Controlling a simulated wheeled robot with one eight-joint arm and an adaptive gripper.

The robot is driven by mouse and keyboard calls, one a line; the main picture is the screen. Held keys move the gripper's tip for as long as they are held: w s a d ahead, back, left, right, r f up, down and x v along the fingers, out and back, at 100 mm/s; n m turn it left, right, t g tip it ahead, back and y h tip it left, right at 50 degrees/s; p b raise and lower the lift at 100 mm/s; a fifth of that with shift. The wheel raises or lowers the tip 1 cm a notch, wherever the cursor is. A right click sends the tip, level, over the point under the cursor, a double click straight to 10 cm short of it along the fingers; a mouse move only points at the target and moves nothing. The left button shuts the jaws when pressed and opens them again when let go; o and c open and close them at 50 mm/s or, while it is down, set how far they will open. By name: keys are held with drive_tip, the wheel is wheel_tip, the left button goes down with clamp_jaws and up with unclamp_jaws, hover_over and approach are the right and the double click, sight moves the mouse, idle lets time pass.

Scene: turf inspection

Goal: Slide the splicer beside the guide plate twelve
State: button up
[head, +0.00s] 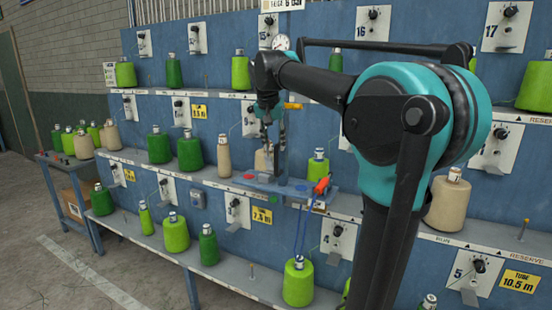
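What looks like the splicer is a blue carriage (262,184) with red and green buttons on the middle shelf, near the picture's centre. An upright post with a dial gauge (281,43) seems to belong to it. An orange-red part (321,187) with a blue hose is at its right end. My gripper (267,136) points down at the post, above the carriage; whether its fingers touch or hold anything is too small to tell. No guide plate reads twelve. Plates 15 (268,30), 16 (373,23) and 17 (507,25) show in the top row.
Green and beige yarn cones stand along the shelves, including a beige cone (447,199) right of my arm and a green cone (318,168) behind the carriage. My arm hides part of the rack. A side table (55,160) and open floor are at the left.

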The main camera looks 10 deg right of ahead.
sight(276, 153)
drive_tip(key=x, duration=0.7)
drive_tip(key=shift+s, duration=0.1)
drive_tip(key=shift+c, duration=0.5)
clamp_jaws()
